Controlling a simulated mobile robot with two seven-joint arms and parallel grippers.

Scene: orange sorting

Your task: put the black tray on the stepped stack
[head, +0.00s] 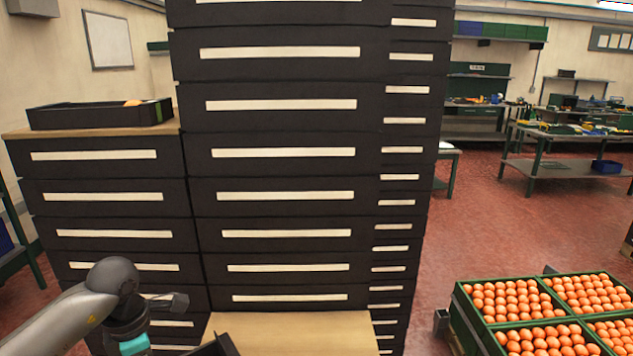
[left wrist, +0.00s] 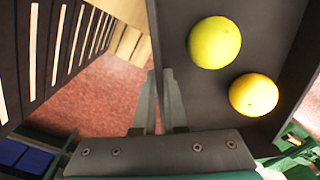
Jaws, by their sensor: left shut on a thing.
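The black tray (left wrist: 245,125) is in my left gripper (left wrist: 160,105) and fills the right side of the left wrist view. The gripper is shut on its wall. A yellow-green fruit (left wrist: 214,42) and an orange fruit (left wrist: 253,95) lie in it. In the head view only a dark corner of the tray (head: 218,347) shows at the bottom edge, beside my left arm. The stepped stack (head: 280,170) of black trays with pale label strips stands ahead: a tall column, a lower left step and a low front step with a bare wooden top (head: 295,328). My right gripper is not in view.
Another black tray (head: 95,117), with something orange in it, sits on the wooden top of the left step. Green crates of oranges (head: 470,318) stand at the lower right. Red floor is open between the stack and the workbenches (head: 565,165) behind.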

